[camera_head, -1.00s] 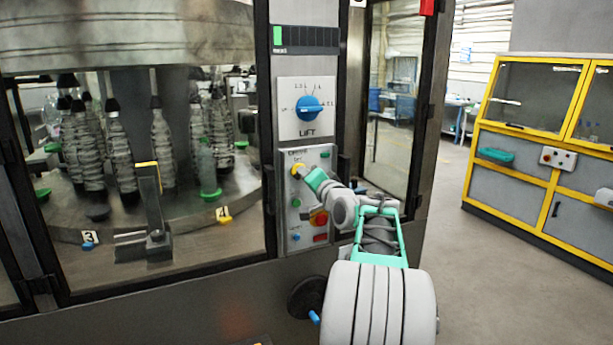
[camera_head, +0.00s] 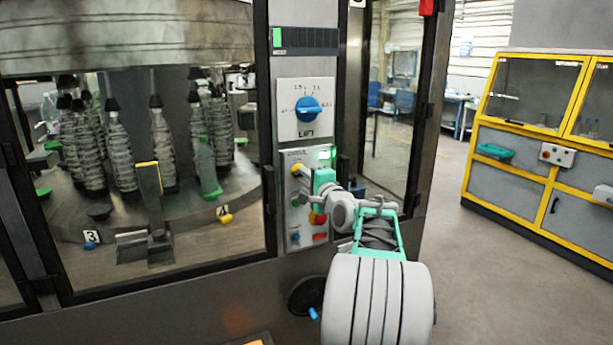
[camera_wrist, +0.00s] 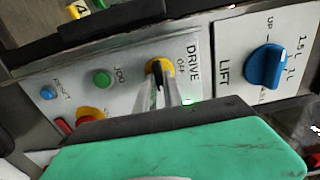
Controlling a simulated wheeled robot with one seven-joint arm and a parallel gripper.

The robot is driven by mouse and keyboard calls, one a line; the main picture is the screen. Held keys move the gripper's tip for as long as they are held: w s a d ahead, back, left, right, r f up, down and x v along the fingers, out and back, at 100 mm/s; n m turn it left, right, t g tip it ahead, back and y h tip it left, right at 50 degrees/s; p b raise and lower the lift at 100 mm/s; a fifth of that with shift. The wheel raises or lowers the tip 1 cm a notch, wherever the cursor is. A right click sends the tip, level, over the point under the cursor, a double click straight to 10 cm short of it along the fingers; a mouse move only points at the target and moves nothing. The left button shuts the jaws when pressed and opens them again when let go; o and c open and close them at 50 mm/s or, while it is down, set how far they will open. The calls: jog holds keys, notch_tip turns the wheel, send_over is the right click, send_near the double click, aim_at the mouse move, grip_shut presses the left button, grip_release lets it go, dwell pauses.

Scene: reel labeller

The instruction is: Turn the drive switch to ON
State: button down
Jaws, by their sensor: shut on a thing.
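The yellow drive switch (camera_head: 296,170) sits near the top of the pale control panel (camera_head: 294,237), below the LIFT dial. In the wrist view the yellow switch (camera_wrist: 153,66) is beside the words DRIVE and OFF. My gripper (camera_wrist: 162,88) is shut on it, its thin grey fingers reaching onto the knob. In the head view my gripper (camera_head: 303,173) reaches the switch from the right, its green body upright. The fingers partly cover the knob, so I cannot tell exactly which mark it points to. A green lamp (camera_head: 325,154) glows beside the switch.
The blue LIFT dial (camera_head: 308,109) is above. A green JOG button (camera_wrist: 102,78), a blue button (camera_wrist: 48,92) and a red-yellow stop button (camera_wrist: 92,114) are close by. Bottles stand behind glass on the left. A yellow-framed cabinet (camera_head: 545,130) is at right, with clear floor before it.

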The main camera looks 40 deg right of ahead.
dwell(0.4)
jog(key=c, duration=1.5)
grip_release()
jog(key=shift+o, duration=0.2)
jog(key=b+v, duration=0.2)
jog(key=v, duration=0.6)
